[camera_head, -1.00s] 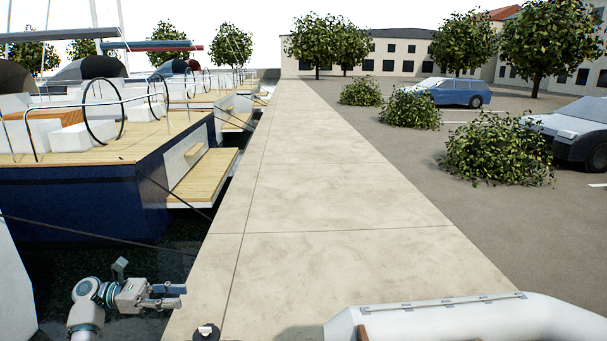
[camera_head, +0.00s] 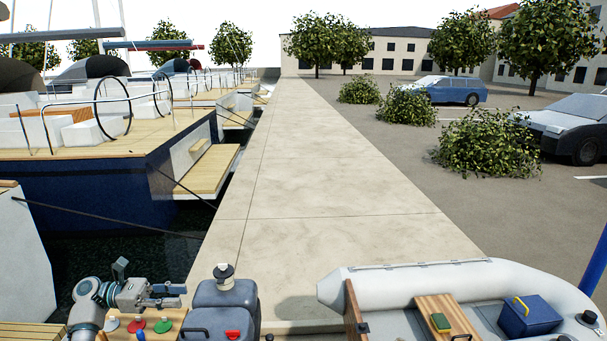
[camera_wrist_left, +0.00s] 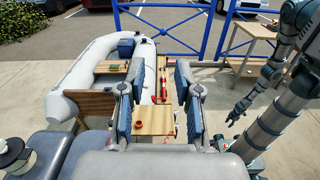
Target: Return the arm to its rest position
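My left arm comes in at the lower left of the head view, bent, with its gripper (camera_head: 182,296) pointing right. The two fingers are apart with nothing visible between them. In the left wrist view the fingers (camera_wrist_left: 158,85) are also spread wide and empty, with a wooden board and red items showing beyond the gap. Another jointed grey arm, apparently my right one, hangs at the right of that view. A small dark end, apparently the right gripper (camera_wrist_left: 237,115), shows there, too small to read its fingers. My right arm does not show in the head view.
Below the left gripper is a wooden board with coloured knobs (camera_head: 137,325). Beside it stand grey-blue containers (camera_head: 222,308). A grey inflatable dinghy (camera_head: 410,278) lies at the right. Blue railings (camera_wrist_left: 190,45) and a wooden table (camera_wrist_left: 250,30) are farther off. The pale quay (camera_head: 320,190) ahead is clear.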

